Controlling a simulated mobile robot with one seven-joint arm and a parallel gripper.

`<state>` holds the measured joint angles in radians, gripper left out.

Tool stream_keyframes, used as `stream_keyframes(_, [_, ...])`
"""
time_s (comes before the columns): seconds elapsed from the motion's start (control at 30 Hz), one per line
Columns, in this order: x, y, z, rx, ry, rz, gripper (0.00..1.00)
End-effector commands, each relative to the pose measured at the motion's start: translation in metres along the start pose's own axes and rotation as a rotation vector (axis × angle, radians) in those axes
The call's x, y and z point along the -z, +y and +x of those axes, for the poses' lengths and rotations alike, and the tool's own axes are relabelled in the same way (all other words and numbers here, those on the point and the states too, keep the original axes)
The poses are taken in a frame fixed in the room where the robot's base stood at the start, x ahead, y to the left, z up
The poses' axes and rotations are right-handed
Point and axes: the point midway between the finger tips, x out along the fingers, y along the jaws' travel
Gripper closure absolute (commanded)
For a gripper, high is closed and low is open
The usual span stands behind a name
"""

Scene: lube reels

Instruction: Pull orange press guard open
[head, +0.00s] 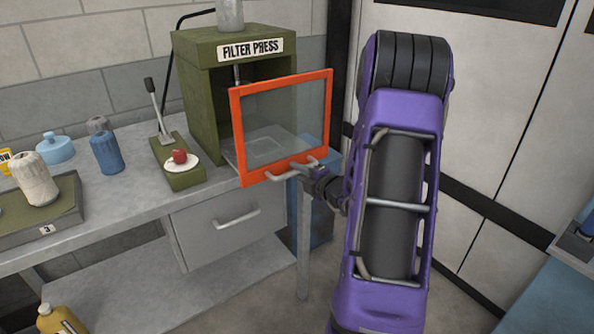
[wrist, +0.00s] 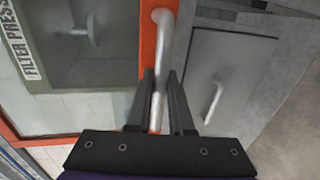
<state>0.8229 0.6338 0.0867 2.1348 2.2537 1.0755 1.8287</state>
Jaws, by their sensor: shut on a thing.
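The orange press guard (head: 238,140) is a square orange frame around a clear pane, on the front of the green filter press (head: 195,95). My gripper (head: 308,171) is at the right part of that handle. In the wrist view the handle (wrist: 161,60) passes between the two dark fingers of my gripper (wrist: 162,85), which are shut on it. The fingertips are partly hidden in the head view.
A grey workbench (head: 130,195) holds a lever block with a red knob (head: 180,156), a blue bottle (head: 105,145) and a numbered tray (head: 60,220). A drawer (head: 230,220) sits under the bench. Pale doors (head: 500,130) stand behind my arm at right.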

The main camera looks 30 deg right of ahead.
Motion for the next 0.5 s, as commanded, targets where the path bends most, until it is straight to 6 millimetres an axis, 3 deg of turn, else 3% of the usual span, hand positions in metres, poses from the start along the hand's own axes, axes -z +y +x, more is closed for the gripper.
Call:
stream_keyframes(0.03, [0.0,-0.0002,0.0,0.001,0.0,0.0,0.75])
stream_keyframes(0.17, [-0.0001,-0.0001,0.0001,0.001,0.0,0.0,0.52])
stream_keyframes(0.5, [-0.0004,0.0002,-0.0019,0.0,-0.001,0.0,0.51])
